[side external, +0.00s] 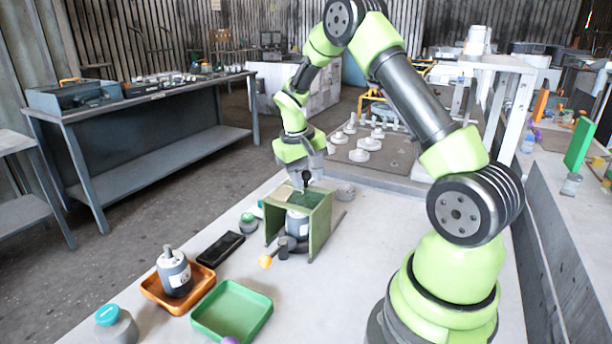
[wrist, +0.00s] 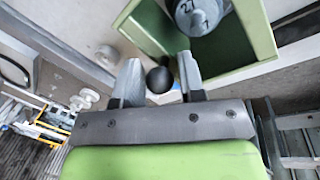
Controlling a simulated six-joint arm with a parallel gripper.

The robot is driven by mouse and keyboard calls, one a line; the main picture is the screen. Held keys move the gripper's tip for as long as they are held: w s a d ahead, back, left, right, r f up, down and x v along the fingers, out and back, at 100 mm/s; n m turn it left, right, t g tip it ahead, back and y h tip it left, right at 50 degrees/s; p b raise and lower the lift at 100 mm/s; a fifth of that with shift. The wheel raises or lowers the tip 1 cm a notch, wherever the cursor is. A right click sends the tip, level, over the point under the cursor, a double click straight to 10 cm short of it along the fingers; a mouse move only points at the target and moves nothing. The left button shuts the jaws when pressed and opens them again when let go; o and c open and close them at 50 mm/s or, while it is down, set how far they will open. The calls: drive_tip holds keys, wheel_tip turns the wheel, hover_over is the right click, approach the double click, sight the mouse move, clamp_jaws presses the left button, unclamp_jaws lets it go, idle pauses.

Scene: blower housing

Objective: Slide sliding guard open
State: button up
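A green box-like housing (side external: 320,232) stands on the light table, open toward the front, with a dark green panel (side external: 312,198) at its top. Which part is the sliding guard is not clear. A grey bottle (side external: 297,222) stands inside the housing; its numbered top (wrist: 196,14) also shows in the wrist view. My gripper (side external: 304,184) points down at the top of the housing. In the wrist view my gripper (wrist: 159,72) has its fingers apart, with a dark round knob (wrist: 160,80) between them. A slight gap shows at the right finger. What the knob is fixed to is hidden.
An orange tray (side external: 205,281) with a bottle (side external: 174,272), a green tray (side external: 232,310), a black flat case (side external: 221,249) and a teal-capped jar (side external: 116,325) are left and in front of the housing. A small orange-tipped part (side external: 265,262) lies before it.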

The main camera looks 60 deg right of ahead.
drive_tip(key=shift+c, duration=0.5)
clamp_jaws()
drive_tip(key=d, duration=0.9)
drive_tip(key=shift+d, duration=0.35)
drive_tip(key=shift+o, duration=0.5)
unclamp_jaws()
wheel_tip(320, 180, up, 10)
drive_tip(key=w+a, duration=0.1)
drive_tip(key=shift+a, duration=0.3)
